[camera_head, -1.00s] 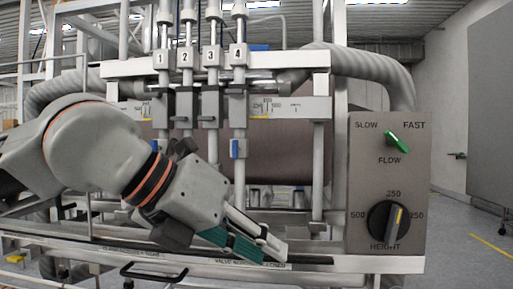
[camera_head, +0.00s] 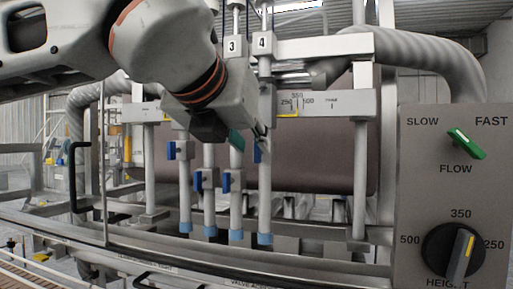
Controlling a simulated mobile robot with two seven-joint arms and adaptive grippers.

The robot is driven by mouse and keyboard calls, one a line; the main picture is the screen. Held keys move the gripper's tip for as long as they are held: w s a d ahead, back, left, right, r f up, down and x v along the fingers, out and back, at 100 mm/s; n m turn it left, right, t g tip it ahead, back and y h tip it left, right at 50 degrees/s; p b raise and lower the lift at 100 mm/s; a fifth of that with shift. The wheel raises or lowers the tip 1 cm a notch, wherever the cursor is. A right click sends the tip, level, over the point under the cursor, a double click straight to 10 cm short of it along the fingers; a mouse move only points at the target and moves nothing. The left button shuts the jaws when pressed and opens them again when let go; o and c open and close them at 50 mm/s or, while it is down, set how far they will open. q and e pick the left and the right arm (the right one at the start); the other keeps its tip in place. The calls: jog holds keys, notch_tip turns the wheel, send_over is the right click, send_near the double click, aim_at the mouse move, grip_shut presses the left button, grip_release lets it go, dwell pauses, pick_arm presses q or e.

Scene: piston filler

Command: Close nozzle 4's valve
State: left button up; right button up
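Nozzle 4 (camera_head: 264,85) is the rightmost of the numbered filler columns, under the label 4. Its blue valve handle (camera_head: 257,153) shows as a narrow upright strip, partly hidden behind my fingertips. My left gripper (camera_head: 248,141) reaches in from the upper left, with a teal finger pad just left of the handle and a dark fingertip close above it. I cannot tell whether it touches the handle, and the gap between the fingers is not clear. My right gripper is not in view.
Blue handles of the other nozzles (camera_head: 226,182) hang close by on the left. A control panel (camera_head: 425,215) with a green flow knob (camera_head: 466,144) and black height knob (camera_head: 454,250) stands at the right. A ribbed hose (camera_head: 430,65) curves above. A metal rail (camera_head: 310,262) runs along the front.

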aim_at(256, 148)
pick_arm(q)
jog(key=shift+x, duration=1.65)
grip_shut()
